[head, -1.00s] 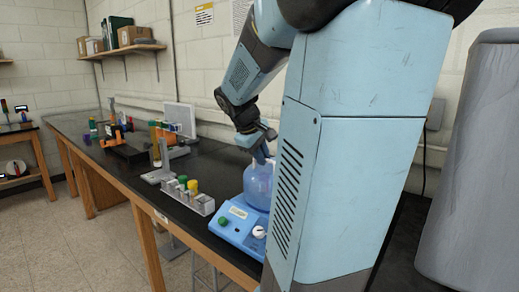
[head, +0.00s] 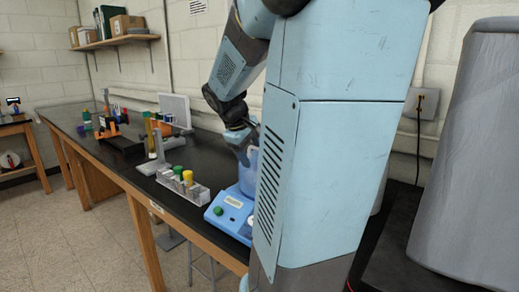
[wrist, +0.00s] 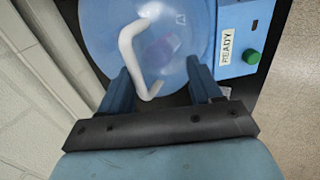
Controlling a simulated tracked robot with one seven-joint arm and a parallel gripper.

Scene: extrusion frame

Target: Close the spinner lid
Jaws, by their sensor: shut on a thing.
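The blue spinner (head: 228,214) stands on the black bench, partly hidden behind my arm. In the wrist view its translucent blue lid (wrist: 100,35) fills the upper middle, with a bent white handle (wrist: 130,45). My gripper (wrist: 165,85) is at the lid's edge, with its two blue fingers either side of the handle's lower end, and it is shut on the handle. In the head view my gripper (head: 243,146) is at the top of the spinner. The lid's hinge and how far it stands open are hidden. A READY label (wrist: 229,46) and a green button (wrist: 251,56) show beside the lid.
A tube rack (head: 180,184) with coloured caps stands left of the spinner, with a grey stand (head: 157,160) behind it. Orange-and-black equipment (head: 118,143) is farther along the bench. A wall is close behind. A grey covered shape (head: 470,150) stands at right.

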